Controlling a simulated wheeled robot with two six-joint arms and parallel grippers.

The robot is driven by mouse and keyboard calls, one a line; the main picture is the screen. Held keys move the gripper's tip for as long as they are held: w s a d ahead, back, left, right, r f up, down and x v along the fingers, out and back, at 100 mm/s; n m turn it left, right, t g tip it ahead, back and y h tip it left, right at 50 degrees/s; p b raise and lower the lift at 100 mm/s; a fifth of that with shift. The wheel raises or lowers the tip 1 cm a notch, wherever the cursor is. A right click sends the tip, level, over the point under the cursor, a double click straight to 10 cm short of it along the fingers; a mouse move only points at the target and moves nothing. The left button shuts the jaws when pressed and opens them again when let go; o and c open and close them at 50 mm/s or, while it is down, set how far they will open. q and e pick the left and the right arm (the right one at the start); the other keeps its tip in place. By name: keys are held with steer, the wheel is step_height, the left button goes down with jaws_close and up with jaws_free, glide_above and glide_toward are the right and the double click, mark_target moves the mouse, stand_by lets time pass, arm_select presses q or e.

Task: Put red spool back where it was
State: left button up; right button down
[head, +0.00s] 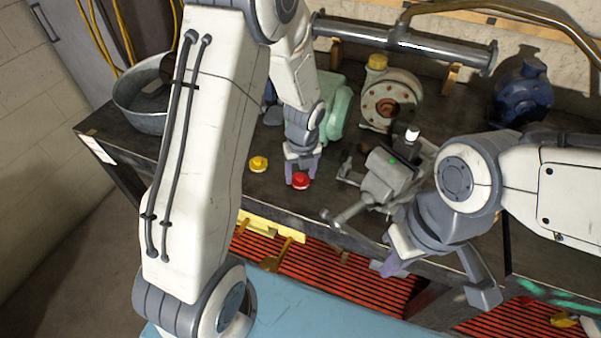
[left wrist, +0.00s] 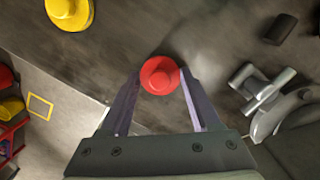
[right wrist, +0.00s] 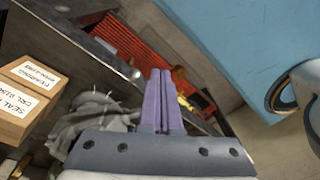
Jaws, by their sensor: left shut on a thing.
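The red spool (head: 301,181) is at the front part of the dark workbench top (head: 225,150). My left gripper (head: 302,178) points down with its fingers on either side of the spool and is shut on it. In the left wrist view the red spool (left wrist: 160,76) sits between the two fingertips (left wrist: 160,80). I cannot tell whether the spool touches the bench top. My right gripper (head: 392,266) is over the bench's front edge, away from the spool. In the right wrist view its fingers (right wrist: 158,90) are together with nothing between them.
A yellow spool (head: 258,164) stands left of the red one. A grey vise (head: 388,178) is to the right. A pump (head: 390,98), a blue motor (head: 522,95) and a metal basin (head: 142,100) stand further back. Boxes (right wrist: 35,75) show in the right wrist view.

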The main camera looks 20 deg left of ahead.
mark_target(302, 183)
arm_select(q)
steer(key=shift+f, duration=0.15)
steer(key=o, duration=1)
steer(key=shift+o, duration=0.2)
step_height(302, 183, up, 11)
steer(key=s, duration=0.1)
steer(key=s+d+r+n+h, duration=0.1)
steer(key=s+d+r+n, duration=0.1)
steer(key=s+d+n, duration=0.5)
steer(key=s+d+r+n+g, duration=0.1)
steer(key=s+d+r+n, duration=0.2)
steer(key=s+d+n, duration=0.4)
steer(key=shift+s+n+h, duration=0.4)
steer(key=shift+s+n, duration=3.2)
steer(key=shift+s, duration=0.75)
